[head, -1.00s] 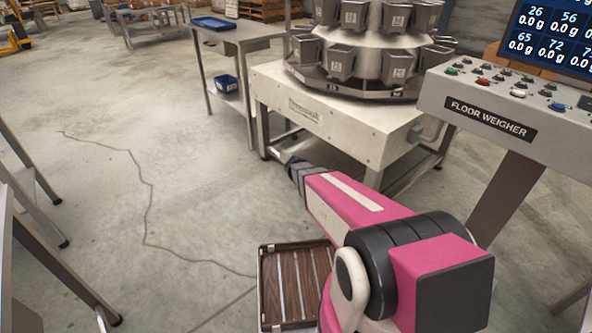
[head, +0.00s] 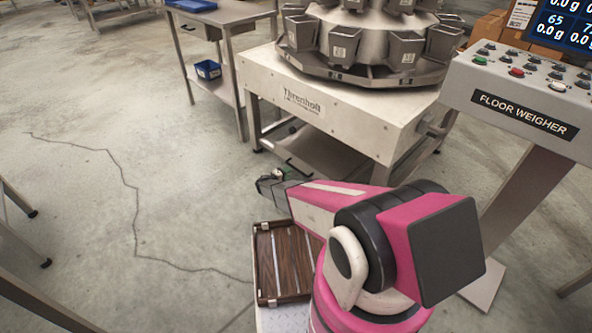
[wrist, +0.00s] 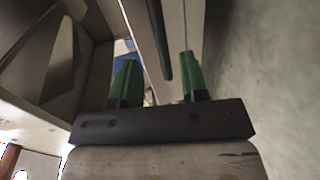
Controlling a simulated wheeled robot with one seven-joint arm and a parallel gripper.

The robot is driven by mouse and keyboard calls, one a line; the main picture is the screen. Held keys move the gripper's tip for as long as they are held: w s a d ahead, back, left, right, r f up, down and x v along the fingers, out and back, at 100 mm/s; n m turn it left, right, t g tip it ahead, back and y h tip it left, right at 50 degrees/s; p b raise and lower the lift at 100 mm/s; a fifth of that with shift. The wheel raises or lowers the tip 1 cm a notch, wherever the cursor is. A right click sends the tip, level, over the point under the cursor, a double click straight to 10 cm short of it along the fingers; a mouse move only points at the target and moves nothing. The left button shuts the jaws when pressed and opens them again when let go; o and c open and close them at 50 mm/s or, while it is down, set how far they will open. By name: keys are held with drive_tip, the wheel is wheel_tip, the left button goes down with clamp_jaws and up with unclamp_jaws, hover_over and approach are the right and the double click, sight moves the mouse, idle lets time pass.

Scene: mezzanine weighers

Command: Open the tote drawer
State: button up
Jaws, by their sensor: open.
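My gripper (head: 268,184) reaches out low in the head view, in front of the weigher's stand, with its jaws open. In the wrist view its two green fingers (wrist: 158,72) are apart with nothing held between them. A dark bar (wrist: 158,40), which looks like a handle, runs along a pale panel (wrist: 140,22) just beyond the fingertips. It lines up with the gap between them, and I see no contact. Whether this panel is the tote drawer's front I cannot tell. A steel table (head: 222,14) with what looks like a drawer under its top stands back left.
The weigher stand (head: 310,108) and the floor weigher console (head: 530,105) stand ahead and right. A blue tote (head: 208,69) sits on the steel table's lower shelf. A slatted brown tray (head: 283,262) is beside my arm. Cracked concrete floor on the left is open.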

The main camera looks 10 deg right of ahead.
sight(296, 169)
drive_tip(key=x, duration=0.7)
drive_tip(key=shift+w+d, duration=0.2)
clamp_jaws()
